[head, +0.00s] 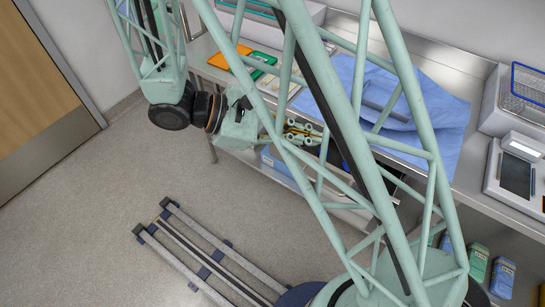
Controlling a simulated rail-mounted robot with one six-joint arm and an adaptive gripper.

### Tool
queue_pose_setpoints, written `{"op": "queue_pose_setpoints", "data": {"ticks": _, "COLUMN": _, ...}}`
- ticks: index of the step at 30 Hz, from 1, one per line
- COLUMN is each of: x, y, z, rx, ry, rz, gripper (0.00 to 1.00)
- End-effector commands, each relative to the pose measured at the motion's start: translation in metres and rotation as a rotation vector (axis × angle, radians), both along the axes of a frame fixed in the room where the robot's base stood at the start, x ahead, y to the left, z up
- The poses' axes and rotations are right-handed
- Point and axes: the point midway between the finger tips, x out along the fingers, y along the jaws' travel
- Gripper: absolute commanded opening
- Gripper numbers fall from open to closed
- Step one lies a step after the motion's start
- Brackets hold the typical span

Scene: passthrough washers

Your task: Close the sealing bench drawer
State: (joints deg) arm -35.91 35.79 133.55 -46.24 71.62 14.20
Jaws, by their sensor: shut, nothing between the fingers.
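The steel sealing bench (452,178) runs diagonally along the right in the head view, with a blue cloth (440,110) on its top. Below its front edge, a pale metal edge and a dark gap show behind my arm's lattice; they look like part of the drawer (345,200). How far the drawer stands out, I cannot tell, because my arm's tubes cover most of it. My gripper (303,133), with yellowish finger links, is at the bench's front side, near the drawer area. It looks shut and empty. Whether it touches the drawer is not clear.
An orange folder (229,54) and a green one (262,60) lie at the bench's far left. A device with a dark screen (517,175) and a wire basket (528,85) stand at the right. Blue and green boxes (478,262) sit below.

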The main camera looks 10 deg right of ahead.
Motion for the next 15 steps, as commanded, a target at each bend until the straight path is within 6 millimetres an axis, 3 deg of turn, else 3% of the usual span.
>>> {"op": "queue_pose_setpoints", "data": {"ticks": 15, "x": 0.028, "y": 0.033, "z": -0.051, "rx": -0.157, "ry": 0.076, "rz": 0.207, "gripper": 0.00}}
